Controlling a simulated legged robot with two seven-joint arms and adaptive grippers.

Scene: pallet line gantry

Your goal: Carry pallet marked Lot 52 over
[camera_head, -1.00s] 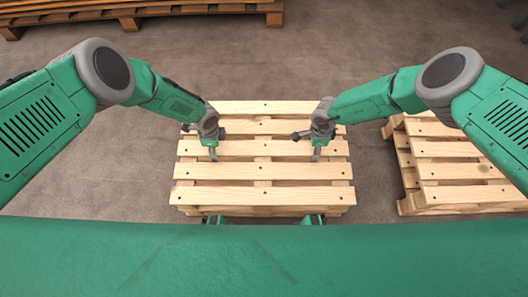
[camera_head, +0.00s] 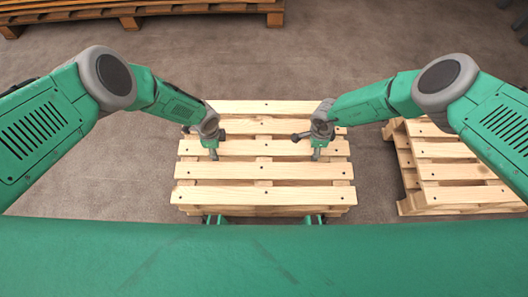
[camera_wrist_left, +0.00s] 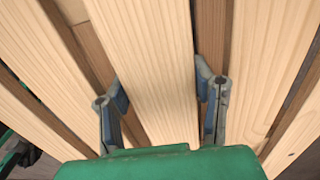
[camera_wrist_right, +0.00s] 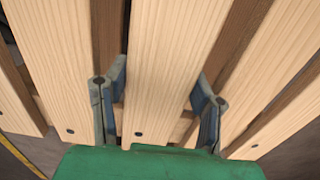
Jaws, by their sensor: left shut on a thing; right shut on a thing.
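A light wooden pallet (camera_head: 262,197) lies in front of me in the head view; no lot marking is readable on it. My left gripper (camera_head: 213,147) is at its left side, shut on one top slat. In the left wrist view the fingers (camera_wrist_left: 162,100) stand on either side of that slat (camera_wrist_left: 145,50). My right gripper (camera_head: 316,147) is at the right side of the pallet. In the right wrist view its fingers (camera_wrist_right: 160,97) clasp a slat (camera_wrist_right: 170,45) near a nailed end. The fingertips go down into the gaps, where they are partly hidden.
Another stack of light pallets (camera_head: 455,172) stands close on the right, with a narrow floor gap between. A darker brown pallet (camera_head: 130,12) lies at the back left. Grey floor (camera_head: 300,60) is clear behind the pallet and to its left (camera_head: 120,165).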

